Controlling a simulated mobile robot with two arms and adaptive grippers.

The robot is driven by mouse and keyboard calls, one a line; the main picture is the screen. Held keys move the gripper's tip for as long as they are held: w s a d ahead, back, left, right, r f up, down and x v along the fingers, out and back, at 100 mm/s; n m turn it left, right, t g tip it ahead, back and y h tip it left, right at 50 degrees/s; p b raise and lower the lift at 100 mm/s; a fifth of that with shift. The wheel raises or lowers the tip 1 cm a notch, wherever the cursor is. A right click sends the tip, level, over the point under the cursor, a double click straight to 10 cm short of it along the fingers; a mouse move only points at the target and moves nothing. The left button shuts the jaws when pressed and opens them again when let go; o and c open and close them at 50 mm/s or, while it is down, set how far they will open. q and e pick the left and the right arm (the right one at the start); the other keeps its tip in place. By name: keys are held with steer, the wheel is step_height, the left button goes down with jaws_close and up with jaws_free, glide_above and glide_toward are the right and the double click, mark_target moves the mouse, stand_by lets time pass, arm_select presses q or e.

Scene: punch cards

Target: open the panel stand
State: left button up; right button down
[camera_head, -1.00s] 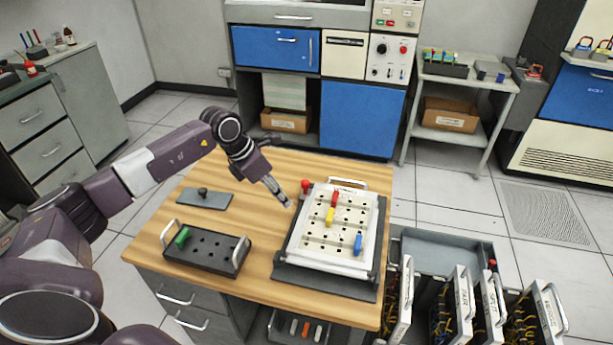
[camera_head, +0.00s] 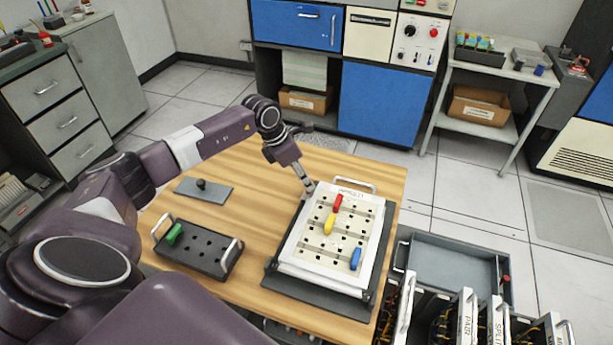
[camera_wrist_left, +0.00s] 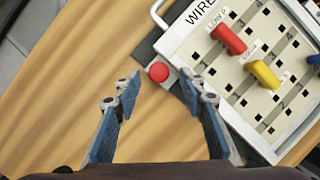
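The panel stand (camera_head: 286,281) is a dark base on the wooden table, holding a white panel (camera_head: 347,254) with red, yellow and blue plugs and a metal handle at its far edge. A round red knob (camera_wrist_left: 159,72) sits on the stand's dark corner beside the panel's handle. In the head view my left gripper hides the knob. My left gripper (camera_head: 309,190) is at that far left corner. The left wrist view shows its fingers (camera_wrist_left: 158,90) open, one on each side of the knob, with nothing clearly held. My right gripper is out of view.
A black holed block (camera_head: 198,250) with two handles and a green plug lies left of the stand. A grey plate (camera_head: 203,189) with a black knob lies behind it. An open grey tray (camera_head: 455,263) and upright wired panels stand right of the table.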

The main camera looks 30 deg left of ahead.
arm_select(q)
steer(key=shift+x, duration=1.1)
steer(key=shift+w+f, duration=0.15)
steer(key=shift+w, duration=0.05)
steer(key=c, duration=0.8)
jaws_close()
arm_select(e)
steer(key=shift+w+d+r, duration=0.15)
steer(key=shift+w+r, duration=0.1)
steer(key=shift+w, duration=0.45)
